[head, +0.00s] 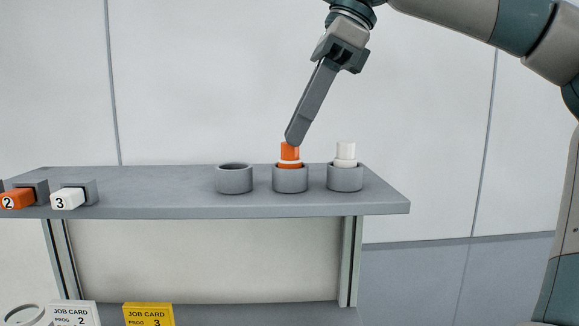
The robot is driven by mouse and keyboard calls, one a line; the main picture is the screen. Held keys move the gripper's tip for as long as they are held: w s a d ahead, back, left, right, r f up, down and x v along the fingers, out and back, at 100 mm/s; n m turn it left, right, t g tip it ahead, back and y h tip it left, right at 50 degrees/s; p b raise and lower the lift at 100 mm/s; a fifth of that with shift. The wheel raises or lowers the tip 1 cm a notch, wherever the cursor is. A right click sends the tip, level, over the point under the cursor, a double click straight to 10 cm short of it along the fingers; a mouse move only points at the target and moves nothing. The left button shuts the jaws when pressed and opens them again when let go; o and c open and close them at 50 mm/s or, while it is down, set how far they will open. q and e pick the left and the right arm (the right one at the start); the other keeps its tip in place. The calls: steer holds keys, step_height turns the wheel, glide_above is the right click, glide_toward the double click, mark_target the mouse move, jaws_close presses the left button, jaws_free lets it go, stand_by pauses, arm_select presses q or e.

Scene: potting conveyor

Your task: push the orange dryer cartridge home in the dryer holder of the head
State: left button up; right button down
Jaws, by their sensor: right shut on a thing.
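The orange dryer cartridge (289,152), with a white band, stands upright in the middle grey round cup (290,181) on the shelf. Its lower end is hidden inside the cup. My right gripper (294,139) comes down from above, tilted, with its fingers shut on the top of the orange cartridge. The fingertips overlap its upper edge, and one finger hides the other. My left gripper is out of view. I cannot tell from this view whether any of these cups is the dryer holder of the head.
A white cartridge (346,152) stands in the right cup (345,178), close by. The left cup (234,181) is empty. Blocks numbered 2 (17,199) and 3 (68,199) sit at the left end of the grey shelf (160,190). Job cards (149,315) stand below.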

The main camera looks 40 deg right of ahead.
mark_target(299, 158)
steer(key=shift+r+p, duration=0.3)
steer(key=shift+r, duration=0.05)
steer(key=shift+r+p, duration=0.75)
steer(key=shift+r, duration=0.95)
steer(key=shift+r, duration=0.4)
steer(key=shift+r, duration=1.2)
steer(key=shift+r, duration=0.1)
